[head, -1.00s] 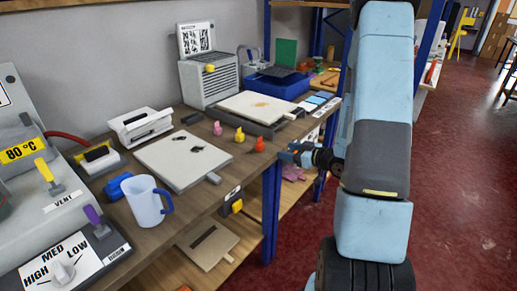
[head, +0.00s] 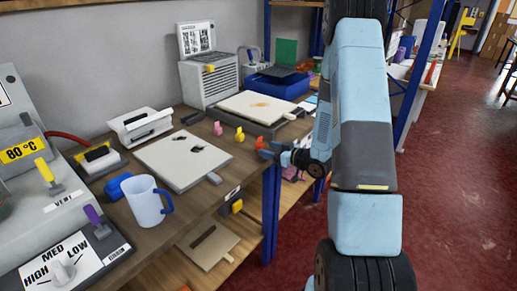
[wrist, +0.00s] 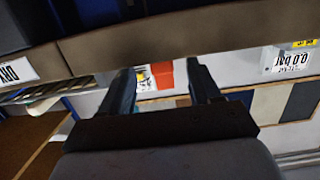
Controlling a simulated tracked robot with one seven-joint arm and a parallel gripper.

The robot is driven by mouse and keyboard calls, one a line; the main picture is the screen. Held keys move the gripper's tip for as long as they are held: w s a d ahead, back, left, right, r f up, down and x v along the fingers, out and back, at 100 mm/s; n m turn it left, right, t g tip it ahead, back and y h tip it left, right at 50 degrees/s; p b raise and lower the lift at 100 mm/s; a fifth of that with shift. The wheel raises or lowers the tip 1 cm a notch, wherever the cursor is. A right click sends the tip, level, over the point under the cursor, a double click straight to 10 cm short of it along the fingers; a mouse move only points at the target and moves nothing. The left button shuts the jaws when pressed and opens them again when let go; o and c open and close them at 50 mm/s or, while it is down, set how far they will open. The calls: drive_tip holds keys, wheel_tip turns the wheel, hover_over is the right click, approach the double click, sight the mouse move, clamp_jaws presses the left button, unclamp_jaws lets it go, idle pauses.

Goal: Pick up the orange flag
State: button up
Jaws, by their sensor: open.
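The orange flag (head: 261,143) is a small orange piece near the front edge of the wooden bench in the head view, partly hidden by my gripper. My gripper (head: 268,151) is open beside it, at the bench edge. In the wrist view an orange patch (wrist: 166,73), which looks like the flag, shows between the two spread fingers of my gripper (wrist: 163,84), beyond their tips. No contact is visible. A yellow piece (head: 239,134) and a pink piece (head: 217,128) of similar size stand to its left.
A white board (head: 184,160) lies left of the small pieces. A mug (head: 147,202) is at the front left. A blue post (head: 271,215) stands below the bench edge. Red floor (head: 450,200) is open at right.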

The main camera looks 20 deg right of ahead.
sight(263, 147)
drive_tip(key=x, duration=0.5)
drive_tip(key=shift+a, duration=0.1)
drive_tip(key=c, duration=1)
drive_tip(key=shift+r, duration=0.15)
drive_tip(key=shift+c, duration=0.2)
